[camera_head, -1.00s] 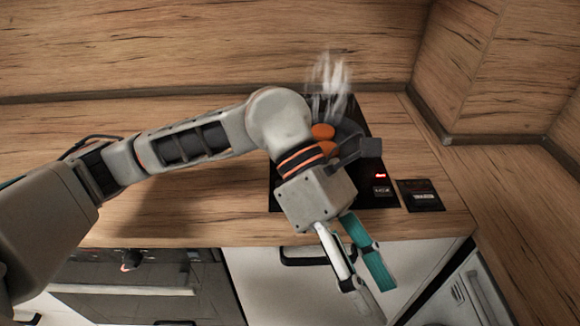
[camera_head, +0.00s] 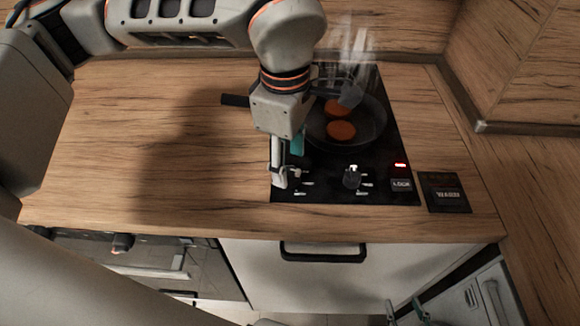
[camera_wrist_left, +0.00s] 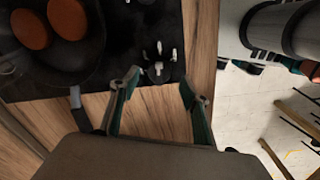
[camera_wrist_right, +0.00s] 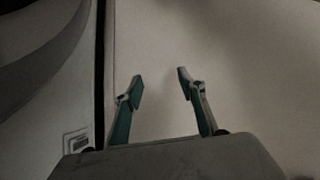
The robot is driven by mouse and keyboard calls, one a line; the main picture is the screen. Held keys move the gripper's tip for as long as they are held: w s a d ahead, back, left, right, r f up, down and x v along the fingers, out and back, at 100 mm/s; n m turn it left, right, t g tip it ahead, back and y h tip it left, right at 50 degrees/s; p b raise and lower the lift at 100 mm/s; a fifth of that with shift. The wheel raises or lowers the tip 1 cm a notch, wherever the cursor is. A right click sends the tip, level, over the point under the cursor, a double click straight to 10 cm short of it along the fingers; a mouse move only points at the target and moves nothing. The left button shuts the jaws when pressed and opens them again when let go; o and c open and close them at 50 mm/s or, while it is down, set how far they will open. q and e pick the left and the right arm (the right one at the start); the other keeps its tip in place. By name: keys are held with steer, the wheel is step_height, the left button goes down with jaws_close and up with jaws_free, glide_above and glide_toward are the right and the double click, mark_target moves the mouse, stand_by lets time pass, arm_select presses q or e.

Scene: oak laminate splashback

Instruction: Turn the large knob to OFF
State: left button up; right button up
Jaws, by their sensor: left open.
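The large knob (camera_head: 352,177) is a dark upright knob on the front of the black cooktop (camera_head: 318,190), with a light mark at its top. It also shows in the left wrist view (camera_wrist_left: 158,72), ahead of and between the open fingers. My left gripper (camera_head: 287,168) is open and empty over the front left of the cooktop, left of the knob and apart from it. Its fingers also show in the left wrist view (camera_wrist_left: 160,92). My right gripper (camera_wrist_right: 158,85) is open and empty, low before the cabinets; its fingertips show at the bottom of the head view (camera_head: 405,310).
A dark pan (camera_head: 372,122) with two orange-brown round pieces (camera_head: 341,131) steams behind the knob; its handle (camera_head: 235,100) points left. A red display (camera_head: 400,165), a LOCK label (camera_head: 401,185) and a WARM plate (camera_head: 446,193) lie to the right. The left countertop (camera_head: 130,150) is clear.

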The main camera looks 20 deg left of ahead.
mark_target(289, 170)
arm_select(q)
steer(key=shift+w+f, duration=0.15)
steer(key=shift+f, duration=1.65)
steer(key=c, duration=1.1)
